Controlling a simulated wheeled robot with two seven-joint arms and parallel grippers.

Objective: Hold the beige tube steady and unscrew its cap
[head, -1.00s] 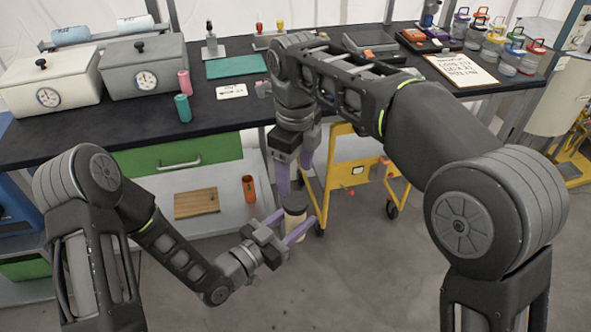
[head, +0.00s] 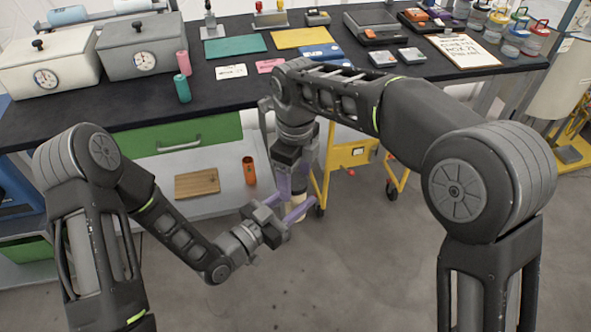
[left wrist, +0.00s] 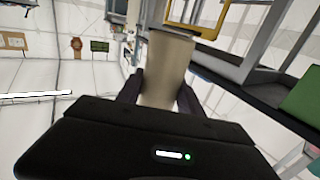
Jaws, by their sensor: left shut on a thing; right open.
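The beige tube (head: 299,208) is held off the floor, in front of the bench. In the left wrist view it (left wrist: 167,72) fills the space between two dark fingers. My left gripper (head: 291,207) is shut on the tube from the left. My right gripper (head: 292,188) points down from above, open, with its purple fingers at the level of the tube's upper end. The dark cap lies between or behind these fingers and is mostly hidden. I cannot tell whether the fingers touch it.
The black bench (head: 110,109) stands behind, with grey boxes, mats and cards on it. An orange cup (head: 249,171) and a wooden board (head: 197,185) are on the lower shelf. A yellow cart (head: 347,160) is close behind the grippers. The grey floor in front is clear.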

